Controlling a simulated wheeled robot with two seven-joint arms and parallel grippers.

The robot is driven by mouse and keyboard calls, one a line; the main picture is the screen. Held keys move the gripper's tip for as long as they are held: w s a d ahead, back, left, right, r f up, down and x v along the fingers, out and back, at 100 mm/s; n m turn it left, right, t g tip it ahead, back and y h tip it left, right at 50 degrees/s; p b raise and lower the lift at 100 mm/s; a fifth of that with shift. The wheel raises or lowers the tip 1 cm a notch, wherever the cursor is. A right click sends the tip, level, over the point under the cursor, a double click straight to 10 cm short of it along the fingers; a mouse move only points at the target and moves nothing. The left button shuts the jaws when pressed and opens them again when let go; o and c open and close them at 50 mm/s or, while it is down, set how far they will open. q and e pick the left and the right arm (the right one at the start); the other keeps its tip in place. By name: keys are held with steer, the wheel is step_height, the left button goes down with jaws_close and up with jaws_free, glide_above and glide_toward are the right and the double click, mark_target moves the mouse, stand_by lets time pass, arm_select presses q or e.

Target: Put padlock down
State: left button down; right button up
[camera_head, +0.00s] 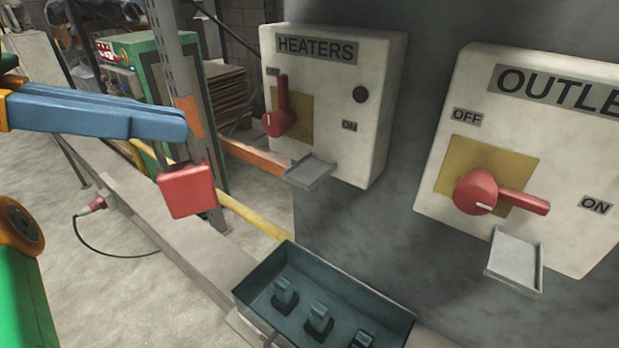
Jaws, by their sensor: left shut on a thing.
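My left gripper (165,125) comes in from the left with blue fingers and is shut on a red padlock (187,190). The padlock hangs below the fingertips, in the air left of the heaters box. Its shackle is mostly hidden by the fingers. The heaters switch box (340,130) has a red handle pointing up and a small grey tray (309,172) at its lower edge. The outlet switch box (560,150) has a red handle pointing right and a small grey tray (515,260) below. My right gripper is not in view.
An open dark teal bin (385,309) holding several small dark objects (319,318) stands at the bottom centre. A metal post (178,70) and a green frame stand behind the padlock. An orange rail (255,158) and a yellow pipe run behind. Open floor lies at left.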

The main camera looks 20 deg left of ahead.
arm_select(q)
steer(key=s+r, duration=0.1)
steer(key=s, duration=0.1)
steer(key=p, duration=0.6)
glide_above(334, 124)
steer(key=s+a, duration=0.4)
steer(key=shift+n+t, duration=0.3)
steer(key=shift+n, duration=0.1)
step_height(334, 124, down, 7)
steer(key=shift+d+r, duration=0.1)
steer(key=shift+y, duration=0.3)
steer(key=shift+f+b, duration=0.2)
steer(key=shift+b, duration=0.1)
steer(key=c, duration=1)
jaws_free()
